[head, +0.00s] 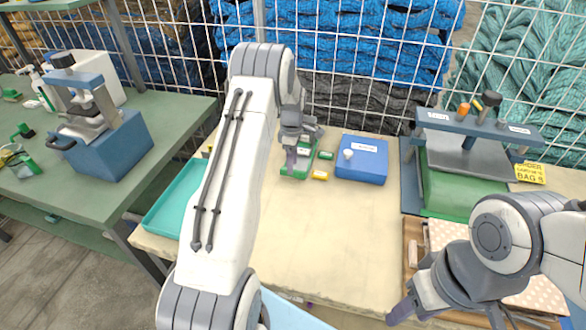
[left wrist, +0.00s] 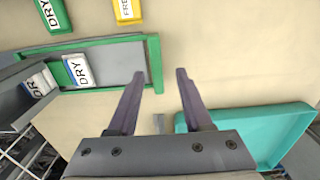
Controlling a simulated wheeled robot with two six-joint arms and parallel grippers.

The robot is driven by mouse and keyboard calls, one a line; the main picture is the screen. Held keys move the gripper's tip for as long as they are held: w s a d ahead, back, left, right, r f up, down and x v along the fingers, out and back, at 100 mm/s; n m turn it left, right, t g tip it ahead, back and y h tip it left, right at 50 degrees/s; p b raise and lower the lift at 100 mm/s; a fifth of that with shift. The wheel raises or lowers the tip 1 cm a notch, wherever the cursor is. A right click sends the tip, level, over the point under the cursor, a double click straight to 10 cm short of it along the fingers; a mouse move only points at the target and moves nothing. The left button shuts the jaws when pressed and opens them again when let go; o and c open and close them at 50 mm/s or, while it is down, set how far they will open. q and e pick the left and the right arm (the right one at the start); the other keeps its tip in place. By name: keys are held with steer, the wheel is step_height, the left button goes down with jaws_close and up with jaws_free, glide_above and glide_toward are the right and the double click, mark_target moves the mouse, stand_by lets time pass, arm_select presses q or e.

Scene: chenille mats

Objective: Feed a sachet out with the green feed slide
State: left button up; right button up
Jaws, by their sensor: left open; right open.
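The green feed slide (head: 297,172) stands at the back of the cream table, partly hidden by my left arm in the head view. In the left wrist view, the green-rimmed slide (left wrist: 155,62) has a grey bed. A white sachet marked DRY (left wrist: 77,70) lies on it, and another sachet (left wrist: 38,84) sits further back by a grey part. My left gripper (left wrist: 158,78) is open and empty, its fingers beside the slide's green end; in the head view (head: 298,158) it is over the slide. My right gripper (head: 450,316) is open at the lower right.
A green sachet (head: 326,155) and a yellow one (head: 320,175) lie beside the slide. A blue box (head: 361,160) stands right of them. A teal tray (head: 165,222) is left. A blue-and-green press (head: 470,190) stands right. The table's middle is clear.

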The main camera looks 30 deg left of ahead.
arm_select(q)
step_height(320, 180, up, 8)
steer(key=b, duration=0.1)
stand_by(0.5)
steer(key=f+p, duration=0.3)
steer(key=p, duration=0.1)
steer(key=f+p, duration=0.3)
steer(key=p, duration=0.2)
steer(key=f+p, duration=0.3)
steer(key=p, duration=0.2)
steer(key=shift+w+f, duration=0.1)
steer(key=shift+w, duration=0.15)
steer(key=shift+f, duration=0.8)
steer(key=shift+c, duration=0.3)
jaws_close()
